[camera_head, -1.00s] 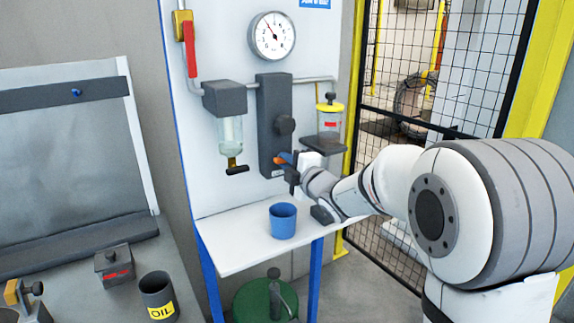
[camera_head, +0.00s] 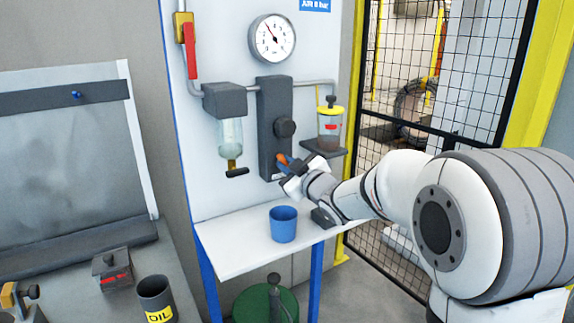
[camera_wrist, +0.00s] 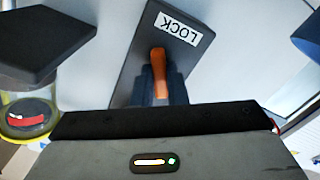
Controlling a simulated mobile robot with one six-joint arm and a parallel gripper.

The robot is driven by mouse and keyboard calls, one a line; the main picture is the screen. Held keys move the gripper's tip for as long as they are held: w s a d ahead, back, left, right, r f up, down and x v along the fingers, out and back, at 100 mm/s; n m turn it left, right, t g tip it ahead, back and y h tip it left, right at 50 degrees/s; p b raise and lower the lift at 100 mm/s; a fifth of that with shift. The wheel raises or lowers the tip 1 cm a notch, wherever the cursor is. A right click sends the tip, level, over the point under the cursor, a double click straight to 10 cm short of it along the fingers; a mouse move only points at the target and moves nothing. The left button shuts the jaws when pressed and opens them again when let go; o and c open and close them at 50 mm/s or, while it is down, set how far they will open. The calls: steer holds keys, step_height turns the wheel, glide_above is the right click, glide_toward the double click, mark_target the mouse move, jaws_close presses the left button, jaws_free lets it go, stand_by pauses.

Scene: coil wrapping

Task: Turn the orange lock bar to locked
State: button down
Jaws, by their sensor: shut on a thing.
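The orange lock bar (camera_head: 282,160) sits low on the dark grey upright block (camera_head: 272,108) on the white panel. In the wrist view the orange bar (camera_wrist: 159,62) points up the picture toward a white label reading LOCK (camera_wrist: 175,30), which appears upside down. My gripper (camera_head: 287,165) is at the bar, in front of the block's lower end. In the wrist view its dark fingers (camera_wrist: 160,92) are shut on the bar, hiding part of it.
A blue cup (camera_head: 283,224) stands on the white shelf (camera_head: 235,250) below. A glass bowl (camera_head: 230,138) hangs left of the block, and a yellow-capped jar (camera_head: 330,125) is on the right. A round gauge (camera_head: 272,37) is above. A mesh fence (camera_head: 400,130) stands at right.

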steer(key=m+p, duration=0.1)
steer(key=m, duration=0.2)
steer(key=shift+m, duration=1.5)
steer(key=shift+f+p, duration=0.1)
steer(key=shift+p, duration=0.2)
steer(key=c, duration=1.4)
jaws_free()
steer(key=shift+c, duration=0.2)
steer(key=v, duration=0.7)
steer(key=shift+s+d+b, duration=0.25)
steer(key=shift+s+b, duration=0.1)
steer(key=shift+b, duration=0.1)
